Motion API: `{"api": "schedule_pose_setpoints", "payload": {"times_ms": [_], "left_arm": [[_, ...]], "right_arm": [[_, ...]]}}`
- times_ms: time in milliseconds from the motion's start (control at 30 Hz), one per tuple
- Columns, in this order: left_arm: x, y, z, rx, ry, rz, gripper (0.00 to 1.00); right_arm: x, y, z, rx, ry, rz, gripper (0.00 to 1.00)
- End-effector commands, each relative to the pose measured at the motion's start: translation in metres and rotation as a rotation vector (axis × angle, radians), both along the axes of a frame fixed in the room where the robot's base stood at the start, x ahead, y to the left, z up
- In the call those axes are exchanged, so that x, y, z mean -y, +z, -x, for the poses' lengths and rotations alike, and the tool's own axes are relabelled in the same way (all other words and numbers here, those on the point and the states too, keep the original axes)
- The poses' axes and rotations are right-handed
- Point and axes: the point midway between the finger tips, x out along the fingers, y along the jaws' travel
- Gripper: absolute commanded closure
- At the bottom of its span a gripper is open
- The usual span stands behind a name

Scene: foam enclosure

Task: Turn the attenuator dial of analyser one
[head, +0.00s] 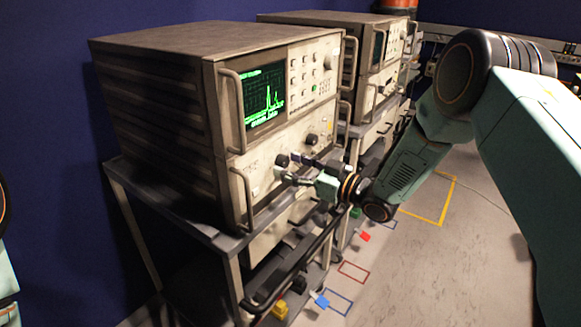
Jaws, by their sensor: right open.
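The nearer analyser (155,105), a beige and brown two-part instrument with a lit green trace on its screen (264,98), stands on a cart on the left. I take it for analyser one. A dark dial (312,139) shows on its lower front panel, and another dark round knob (282,160) lies lower left of it. I cannot tell which is the attenuator dial. My right gripper (288,170) is open in front of the lower panel, close to the lower knob; contact cannot be told. My left gripper is not in view.
A second, similar analyser (385,50) stands behind on its own cart. The near cart's grey top (170,215) and a dark front rail (290,272) lie below my right gripper. Grey floor (410,270) with coloured outlines is open to the right.

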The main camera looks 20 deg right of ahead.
Motion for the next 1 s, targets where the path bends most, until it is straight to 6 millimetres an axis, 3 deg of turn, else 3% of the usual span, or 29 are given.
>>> {"api": "schedule_pose_setpoints", "payload": {"times_ms": [367, 1000], "left_arm": [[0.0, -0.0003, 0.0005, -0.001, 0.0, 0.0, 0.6], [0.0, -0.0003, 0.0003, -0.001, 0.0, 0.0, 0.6]], "right_arm": [[-0.0022, -0.0001, -0.0072, -0.001, -0.001, 0.0, 0.48], [-0.0024, -0.0002, -0.0066, -0.001, 0.0, 0.001, 1.0]]}}
